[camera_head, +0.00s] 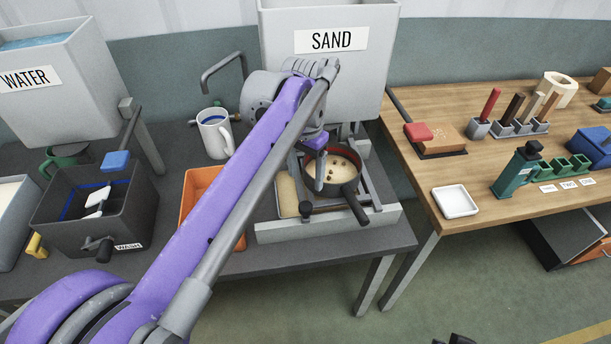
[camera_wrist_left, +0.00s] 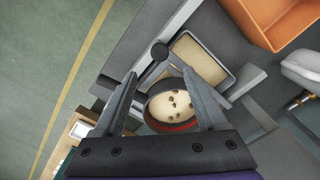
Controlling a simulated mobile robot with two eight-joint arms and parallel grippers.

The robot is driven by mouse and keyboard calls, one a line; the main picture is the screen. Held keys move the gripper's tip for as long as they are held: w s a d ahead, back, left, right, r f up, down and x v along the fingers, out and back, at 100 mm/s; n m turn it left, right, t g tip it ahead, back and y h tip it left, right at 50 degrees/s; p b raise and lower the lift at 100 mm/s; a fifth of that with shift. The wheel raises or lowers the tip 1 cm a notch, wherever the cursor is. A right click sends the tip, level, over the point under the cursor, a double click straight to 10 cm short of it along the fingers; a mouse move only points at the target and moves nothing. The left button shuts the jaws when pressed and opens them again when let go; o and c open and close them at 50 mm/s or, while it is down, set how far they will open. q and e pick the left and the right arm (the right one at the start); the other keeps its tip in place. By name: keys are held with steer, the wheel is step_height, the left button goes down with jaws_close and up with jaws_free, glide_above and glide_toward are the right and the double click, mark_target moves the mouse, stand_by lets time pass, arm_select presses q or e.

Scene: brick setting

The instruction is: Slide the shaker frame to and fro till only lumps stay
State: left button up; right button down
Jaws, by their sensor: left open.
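The shaker frame (camera_head: 380,196) is a pale grey stand on the dark bench under the SAND hopper. A round dark sieve pan (camera_head: 345,187) sits in it, its black handle (camera_head: 364,214) pointing to the front right. The pan holds pale sand with several brown lumps (camera_wrist_left: 173,104). A black knob (camera_head: 306,210) stands at the front left, and shows on a bar in the left wrist view (camera_wrist_left: 158,51). My left gripper (camera_head: 321,172) is open above the pan, its fingers (camera_wrist_left: 164,101) on either side of it in the wrist view. Whether they touch anything is unclear.
A sand-coloured tray (camera_head: 287,192) lies left of the pan. An orange bin (camera_head: 199,186), white jug (camera_head: 215,133) and dark crate (camera_head: 140,218) stand further left. The SAND hopper (camera_head: 290,75) is close behind. Dark tips at the head view's bottom edge may be my right gripper (camera_head: 452,340).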

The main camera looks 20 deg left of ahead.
mark_target(306, 205)
stand_by(0.3)
arm_select(q)
step_height(306, 205, down, 10)
steer(key=p, duration=0.3)
steer(key=shift+f, duration=0.25)
arm_select(e)
steer(key=r, duration=0.1)
steer(key=w+r, duration=0.1)
steer(key=r, duration=0.1)
steer(key=shift+r, duration=0.3)
arm_select(q)
jaws_close()
stand_by(1.0)
